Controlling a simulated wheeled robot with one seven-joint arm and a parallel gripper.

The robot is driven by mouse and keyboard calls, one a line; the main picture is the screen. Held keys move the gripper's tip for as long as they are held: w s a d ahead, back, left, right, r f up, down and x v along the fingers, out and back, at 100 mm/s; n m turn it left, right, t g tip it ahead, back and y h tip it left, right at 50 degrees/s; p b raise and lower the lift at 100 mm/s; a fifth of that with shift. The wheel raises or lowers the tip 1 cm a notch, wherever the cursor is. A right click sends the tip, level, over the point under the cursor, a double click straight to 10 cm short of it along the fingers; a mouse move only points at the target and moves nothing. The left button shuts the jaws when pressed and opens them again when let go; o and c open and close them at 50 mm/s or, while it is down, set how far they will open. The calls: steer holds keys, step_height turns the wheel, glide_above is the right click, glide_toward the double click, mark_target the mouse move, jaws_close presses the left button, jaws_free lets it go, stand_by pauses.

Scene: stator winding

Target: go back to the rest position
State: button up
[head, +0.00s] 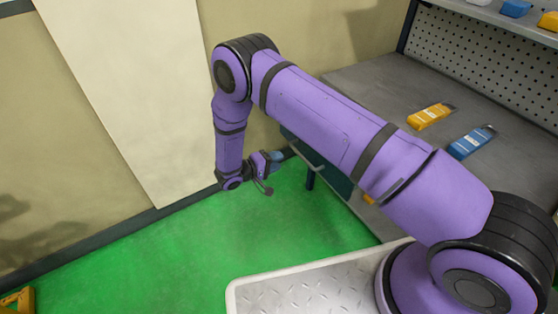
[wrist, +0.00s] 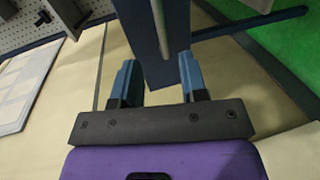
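My gripper (head: 276,158) hangs low at the end of my purple arm, by the left end of the workbench (head: 350,85) and above the green floor. In the wrist view, its two blue fingers (wrist: 157,62) stand apart with nothing held between them. A dark blue post (wrist: 150,35) shows between and beyond the fingertips, and I cannot tell how far off it is. In the head view the fingers are small and partly hidden by the wrist.
An orange device (head: 430,116) and a blue device (head: 471,142) lie on the workbench. A pegboard (head: 470,50) and a shelf stand behind. A pale wall panel (head: 130,90) is at the left. Green floor (head: 170,250) is clear in front; a yellow object (head: 18,300) is at lower left.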

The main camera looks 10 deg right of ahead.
stand_by(0.3)
steer(key=s+d+r+m+g+y, duration=0.15)
steer(key=d+r, duration=0.25)
steer(key=r, duration=0.8)
steer(key=s+d+r+m+g+y, duration=0.1)
steer(key=s+d+r+g+y, duration=0.25)
steer(key=r, duration=0.95)
steer(key=s+d+r+m+g+y, duration=0.15)
steer(key=d+r, duration=0.35)
steer(key=r, duration=0.7)
steer(key=s+d+r+t+y, duration=0.2)
steer(key=s+d+r+y, duration=0.2)
steer(key=s+r, duration=0.75)
steer(key=s+r+t+y, duration=0.4)
steer(key=s, duration=1.1)
steer(key=shift+s+d+r, duration=0.2)
